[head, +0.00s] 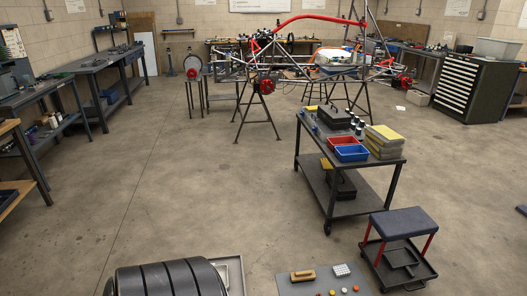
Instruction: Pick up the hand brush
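A small tan, wooden-looking item (303,275) lies on a dark flat mat or board (288,288) on the floor at the bottom of the head view. It may be the hand brush, but it is too small to tell for sure. A white gridded block (342,270) and several small coloured round pieces (331,292) lie beside it. Neither of my grippers shows in the head view, and nothing is seen touching the tan item.
A black ribbed rounded object (165,280) stands left of the mat. A low stool with a blue-grey seat (403,222) and a cart (325,137) with red (351,153) and blue bins stand to the right. A tube chassis (315,18) is behind. The middle-left floor is clear.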

